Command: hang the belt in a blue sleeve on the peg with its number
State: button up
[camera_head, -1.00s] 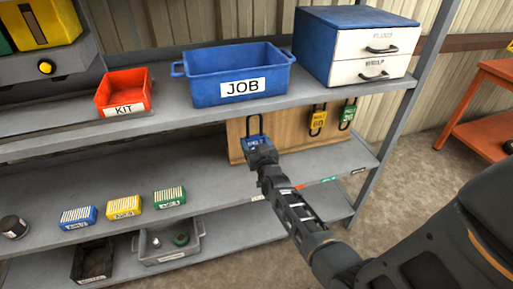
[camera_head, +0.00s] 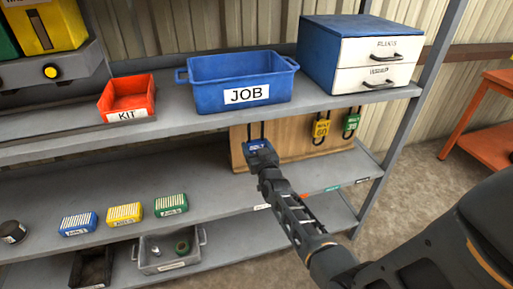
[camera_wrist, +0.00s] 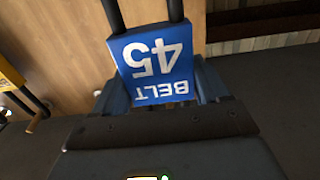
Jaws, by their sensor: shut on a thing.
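The belt in a blue sleeve (camera_head: 257,146) is at the wooden peg board (camera_head: 290,144) under the upper shelf. In the wrist view its blue sleeve (camera_wrist: 157,65) reads "BELT 45" upside down, with two dark belt strands running up out of the frame. My gripper (camera_head: 262,158) is shut on the blue sleeve; it also shows in the wrist view (camera_wrist: 160,105). The top of the belt loop and any peg behind it are hidden. A yellow-sleeved belt (camera_head: 320,130) and a green-sleeved belt (camera_head: 350,124) hang on the board to the right.
The upper shelf carries a red KIT bin (camera_head: 127,97), a blue JOB bin (camera_head: 240,82) and a drawer cabinet (camera_head: 360,55). Blue (camera_head: 78,223), yellow (camera_head: 125,214) and green (camera_head: 170,205) boxes stand on the middle shelf. A grey tray (camera_head: 152,267) is below. An orange table (camera_head: 490,130) stands right.

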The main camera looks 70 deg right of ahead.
jog(key=b+x, duration=0.4)
jog(key=x, duration=0.3)
dwell(1.4)
jog(key=shift+b, duration=0.3)
dwell(0.4)
jog(key=shift+f+b, duration=0.55)
jog(key=shift+b, duration=0.1)
jog(key=o, duration=1.1)
